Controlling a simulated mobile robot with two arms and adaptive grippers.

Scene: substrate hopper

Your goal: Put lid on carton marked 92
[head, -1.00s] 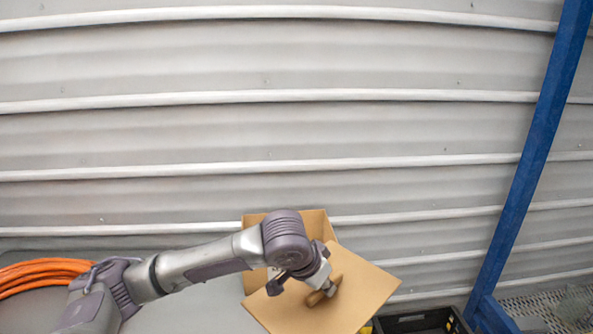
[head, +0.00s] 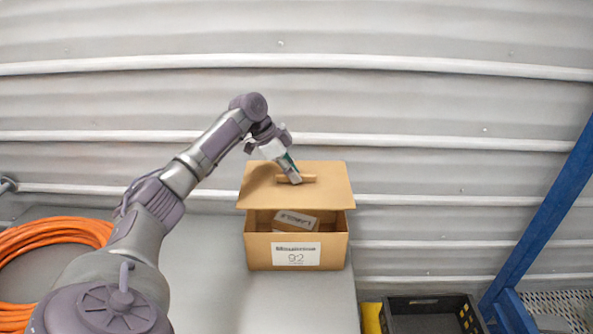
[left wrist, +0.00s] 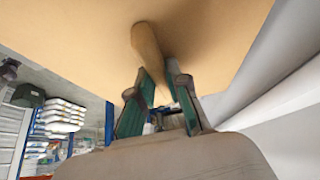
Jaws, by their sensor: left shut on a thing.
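The open carton (head: 257,252) stands on a grey surface in the head view, with a white label on its front reading 92. A small labelled box (head: 296,220) shows inside it. The flat tan lid (head: 262,197) is above the rear of the carton, tilted, leaving the front of the opening uncovered. Whether it touches the carton's rim I cannot tell. My left gripper (head: 293,178) is shut on the lid's wooden handle (head: 308,178). The left wrist view shows the handle (left wrist: 148,55) between the fingers and the lid (left wrist: 230,40) beyond. My right gripper is not in view.
A coil of orange hose (head: 50,235) lies left on the grey surface (head: 200,265). A black crate (head: 430,305) and a yellow item (head: 371,317) are at the lower right. A blue post (head: 550,220) stands right, before a corrugated wall.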

